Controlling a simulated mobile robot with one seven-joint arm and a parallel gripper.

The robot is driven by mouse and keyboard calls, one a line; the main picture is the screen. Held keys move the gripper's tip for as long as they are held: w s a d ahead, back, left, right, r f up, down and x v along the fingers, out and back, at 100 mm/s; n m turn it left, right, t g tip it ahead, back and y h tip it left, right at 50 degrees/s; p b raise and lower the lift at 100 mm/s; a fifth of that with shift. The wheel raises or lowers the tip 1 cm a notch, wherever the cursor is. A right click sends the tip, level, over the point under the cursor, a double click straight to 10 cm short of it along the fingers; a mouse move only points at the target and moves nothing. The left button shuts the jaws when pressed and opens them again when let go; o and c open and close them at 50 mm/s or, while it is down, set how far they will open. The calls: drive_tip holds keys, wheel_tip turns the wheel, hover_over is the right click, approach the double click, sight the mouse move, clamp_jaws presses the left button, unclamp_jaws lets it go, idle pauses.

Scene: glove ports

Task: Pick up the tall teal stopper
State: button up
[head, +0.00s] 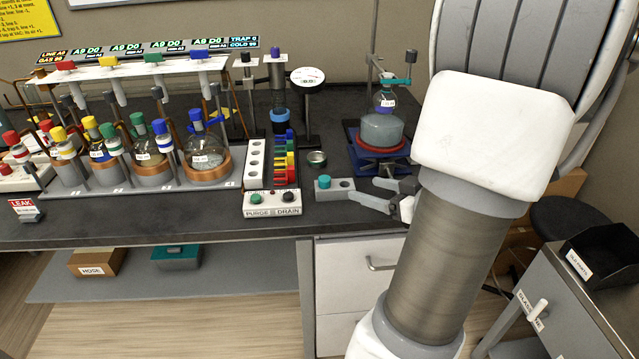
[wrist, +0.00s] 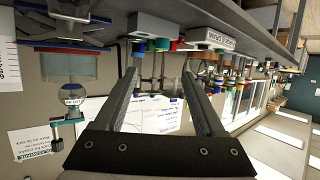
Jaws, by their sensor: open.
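A teal stopper (head: 324,181) sits upright at the left end of a small grey block (head: 343,186) near the table's front edge. Only its round top shows above the block in the head view. My gripper (head: 366,190) is open and empty just right of the block, its fingers pointing left toward it. In the wrist view the scene is upside down, and my two fingers (wrist: 161,85) are spread wide with nothing between them. The block (wrist: 157,22) lies beyond them, with small teal and green shapes near it; I cannot tell surely which is the stopper.
A purge and drain box (head: 272,203) and a rack of coloured pieces stand left of the block. A small metal dish (head: 317,159) is behind it. Stoppered flasks fill the table's left.

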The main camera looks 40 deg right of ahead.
sight(326, 180)
drive_tip(key=b+x, duration=0.2)
drive_tip(key=x, duration=0.9)
drive_tip(key=b+x, duration=0.2)
drive_tip(key=x, duration=0.1)
drive_tip(key=shift+a+f, duration=0.2)
drive_tip(key=shift+a, duration=0.1)
drive_tip(key=shift+w, duration=0.45)
clamp_jaws()
